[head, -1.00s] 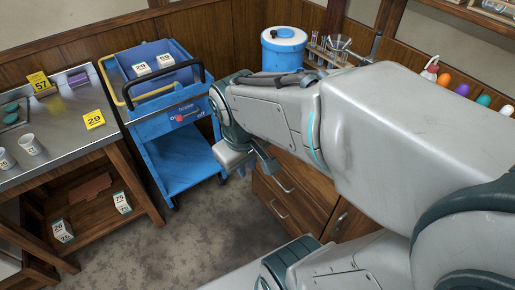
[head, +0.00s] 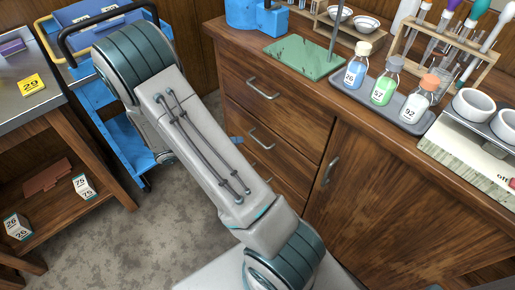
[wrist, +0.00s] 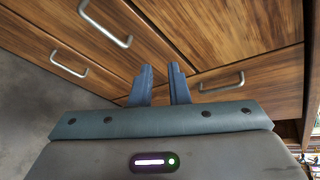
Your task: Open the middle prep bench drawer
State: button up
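The wooden prep bench has a stack of drawers on its left side in the head view. In the wrist view I cannot tell which handle is which.
A cabinet door handle (head: 330,171) is right of the drawers. The bench top holds a green mat (head: 304,58), a tray of labelled bottles (head: 412,126) and a tube rack (head: 480,52). A blue cart (head: 128,148) and a steel-topped table (head: 30,108) stand left. Floor between is clear.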

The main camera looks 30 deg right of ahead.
aim_at(257, 141)
jog(key=w+f+n+t+h+b, duration=0.2)
jog(key=w+f+n+t+b, duration=0.2)
jog(key=f+n, duration=0.65)
jog(key=shift+m, duration=0.65)
jog(key=x, duration=0.4)
jog(key=b+x, duration=0.1)
jog(key=x, duration=0.4)
jog(key=f+b+x, duration=0.1)
jog(key=x, duration=0.4)
jog(key=shift+s+a, duration=0.1)
jog(key=shift+s, duration=0.25)
grip_shut()
